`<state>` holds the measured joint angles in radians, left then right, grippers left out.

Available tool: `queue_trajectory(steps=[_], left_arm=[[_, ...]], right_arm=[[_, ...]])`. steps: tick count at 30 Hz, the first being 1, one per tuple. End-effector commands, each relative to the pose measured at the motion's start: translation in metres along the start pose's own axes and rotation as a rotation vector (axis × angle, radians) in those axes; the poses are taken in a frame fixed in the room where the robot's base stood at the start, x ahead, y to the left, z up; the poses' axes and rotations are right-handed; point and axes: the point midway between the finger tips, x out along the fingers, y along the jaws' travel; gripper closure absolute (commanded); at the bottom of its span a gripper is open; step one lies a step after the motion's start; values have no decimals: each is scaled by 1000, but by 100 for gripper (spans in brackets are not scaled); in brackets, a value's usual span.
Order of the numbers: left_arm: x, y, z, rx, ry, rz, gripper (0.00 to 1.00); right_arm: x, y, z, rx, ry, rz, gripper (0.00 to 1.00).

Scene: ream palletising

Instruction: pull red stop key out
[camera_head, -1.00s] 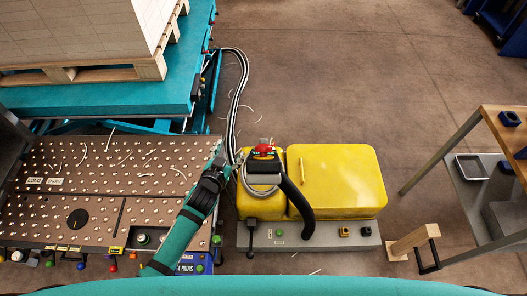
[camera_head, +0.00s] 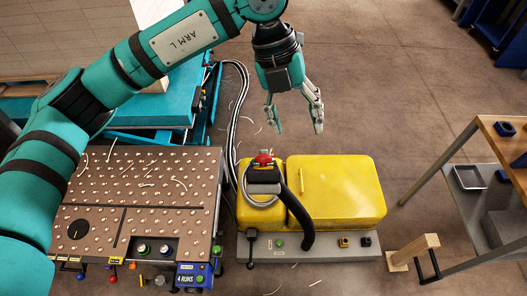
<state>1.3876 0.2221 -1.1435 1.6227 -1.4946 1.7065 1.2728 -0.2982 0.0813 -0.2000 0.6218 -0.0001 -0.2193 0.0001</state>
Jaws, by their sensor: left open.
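The red stop key (camera_head: 263,159) sits on top of the yellow machine (camera_head: 335,187), at its upper left, above a black fitting with a grey hose loop. My left gripper (camera_head: 296,126) hangs from the arm that comes in from the left. Its fingers point down and are apart, with nothing between them. In the picture it is above and a little right of the red key, and apart from it. My right gripper is not in view.
A ball-top table (camera_head: 140,187) with coloured knobs stands at the left. Behind it is a teal lift (camera_head: 165,108) with a pallet stack. A wooden-topped bench (camera_head: 505,140) stands at the right. A black hose (camera_head: 297,205) curves over the machine's front. Floor behind the machine is clear.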

Motion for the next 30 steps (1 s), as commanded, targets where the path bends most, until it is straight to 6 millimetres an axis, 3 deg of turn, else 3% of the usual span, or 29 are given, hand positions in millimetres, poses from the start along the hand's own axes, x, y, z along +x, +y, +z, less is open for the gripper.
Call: queue_trajectory(steps=[1,4,7,10,30], left_arm=[[-14,16,8,-32,-57,103,41],[-33,39,17,-90,-132,244,41],[-40,50,21,-120,-164,305,41],[-35,54,22,-125,-166,315,41],[91,94,39,-120,-160,309,41]], right_arm=[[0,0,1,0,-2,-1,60],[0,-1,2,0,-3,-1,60],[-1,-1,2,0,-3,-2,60],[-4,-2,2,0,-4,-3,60],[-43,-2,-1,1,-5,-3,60]])
